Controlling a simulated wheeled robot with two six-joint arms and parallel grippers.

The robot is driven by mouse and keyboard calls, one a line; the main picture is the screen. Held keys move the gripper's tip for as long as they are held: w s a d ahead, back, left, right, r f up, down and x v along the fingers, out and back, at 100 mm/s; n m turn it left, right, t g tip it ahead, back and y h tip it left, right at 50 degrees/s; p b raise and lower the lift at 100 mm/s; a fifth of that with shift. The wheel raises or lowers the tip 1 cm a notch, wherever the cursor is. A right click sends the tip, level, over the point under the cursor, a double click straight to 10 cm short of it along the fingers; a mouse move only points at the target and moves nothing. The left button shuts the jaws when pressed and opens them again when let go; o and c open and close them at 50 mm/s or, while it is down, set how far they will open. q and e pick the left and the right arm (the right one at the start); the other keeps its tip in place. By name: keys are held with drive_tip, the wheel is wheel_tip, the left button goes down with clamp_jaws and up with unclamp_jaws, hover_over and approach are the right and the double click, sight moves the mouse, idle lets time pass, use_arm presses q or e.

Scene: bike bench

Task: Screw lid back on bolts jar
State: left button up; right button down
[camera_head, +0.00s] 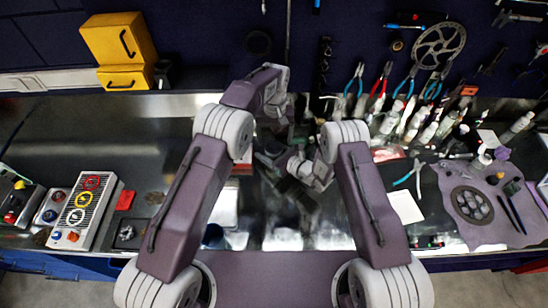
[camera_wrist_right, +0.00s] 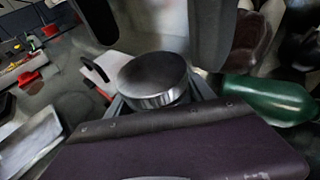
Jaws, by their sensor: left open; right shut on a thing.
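A round silver metal lid (camera_wrist_right: 153,78) sits between the fingers of my right gripper (camera_wrist_right: 160,98) in the right wrist view. The gripper is shut on it. What lies under the lid is hidden, so I cannot tell whether it touches a jar. In the head view my right gripper (camera_head: 290,182) is low over the middle of the bench, small and blurred. My left gripper (camera_head: 277,112) is behind it, toward the back of the bench, with its jaws open. I cannot pick out the bolts jar in the head view; the arms crowd that area.
A green bottle (camera_wrist_right: 265,97) lies close to the right of the lid. Pliers and several bottles (camera_head: 420,120) line the back right. A grey mat (camera_head: 485,225) with parts is at right. A box with coloured round labels (camera_head: 85,210) and a yellow cabinet (camera_head: 120,45) are at left.

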use_arm(q)
drive_tip(key=shift+r, duration=0.65)
drive_tip(key=shift+a, duration=0.1)
drive_tip(key=shift+c, duration=0.5)
drive_tip(key=shift+n, duration=0.4)
drive_tip(key=n, duration=0.4)
drive_tip(key=shift+s+a+r, duration=0.1)
drive_tip(key=shift+s+r, duration=0.05)
drive_tip(key=shift+s, duration=0.05)
drive_tip(key=n, duration=0.2)
drive_tip(key=r+n, duration=0.1)
drive_tip(key=n, duration=0.3)
drive_tip(key=r+n, duration=0.1)
drive_tip(key=n, duration=0.1)
drive_tip(key=shift+w+r, duration=0.1)
drive_tip(key=shift+r, duration=0.15)
drive_tip(key=shift+w+r, duration=0.15)
drive_tip(key=shift+r, duration=0.2)
